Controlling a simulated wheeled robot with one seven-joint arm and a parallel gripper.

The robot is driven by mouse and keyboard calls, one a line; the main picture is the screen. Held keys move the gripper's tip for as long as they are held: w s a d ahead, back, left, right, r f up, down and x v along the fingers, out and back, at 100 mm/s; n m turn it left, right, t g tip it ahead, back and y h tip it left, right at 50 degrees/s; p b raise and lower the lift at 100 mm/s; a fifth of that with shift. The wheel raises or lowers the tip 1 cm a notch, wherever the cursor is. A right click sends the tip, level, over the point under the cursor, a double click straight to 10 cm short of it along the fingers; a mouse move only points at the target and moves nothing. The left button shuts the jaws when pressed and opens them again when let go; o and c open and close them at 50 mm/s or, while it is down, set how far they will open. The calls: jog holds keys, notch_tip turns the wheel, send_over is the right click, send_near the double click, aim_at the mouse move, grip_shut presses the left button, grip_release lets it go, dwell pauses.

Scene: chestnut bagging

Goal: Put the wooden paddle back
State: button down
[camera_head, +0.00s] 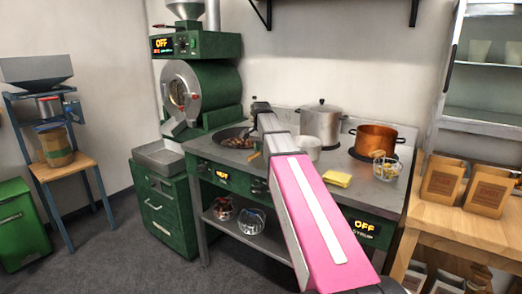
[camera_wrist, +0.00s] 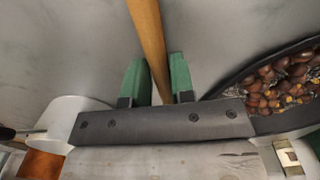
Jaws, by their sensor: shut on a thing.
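The wooden paddle (camera_wrist: 148,35) shows in the wrist view as a long, round wooden handle running up from between my fingers to the top edge. My gripper (camera_wrist: 158,78) has its two green fingers shut on this handle, one on each side. The paddle's far end is out of that view. In the head view my pink arm reaches over the grey worktop (camera_head: 366,190) and hides most of the gripper. A short bit of wood (camera_head: 255,156) shows beside the arm there, probably part of the paddle.
A dark pan of chestnuts (camera_head: 237,138) lies left of my arm; it also shows at right in the wrist view (camera_wrist: 285,85).

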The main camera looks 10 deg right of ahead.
jog(key=shift+f, duration=0.35)
jog(key=c, duration=0.9)
grip_release()
